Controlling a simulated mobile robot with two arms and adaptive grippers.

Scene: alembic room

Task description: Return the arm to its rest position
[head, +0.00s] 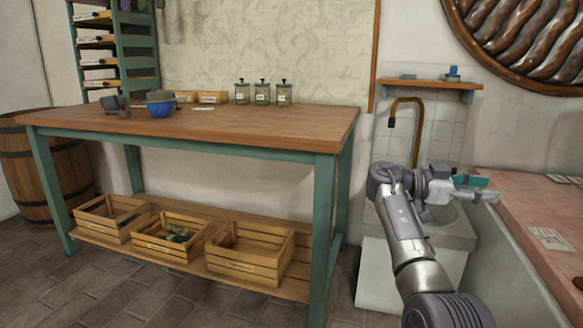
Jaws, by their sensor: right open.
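My right arm (408,235) rises from the bottom right and bends at its elbow, with the forearm pointing right. My right gripper (484,190) is open at the end of it, in front of the sink area and near the left edge of the pink counter. I see nothing held between its fingers. A small teal patch (474,181) shows at the gripper; I cannot tell whether it belongs to the gripper or lies behind it. My left gripper is not in view.
A wooden table (240,122) with green legs stands left, holding a blue bowl (160,108) and three jars (262,93). Crates (250,253) sit on its lower shelf. A sink (440,225) is behind my arm. A pink counter (530,205) is at right. Floor in front is clear.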

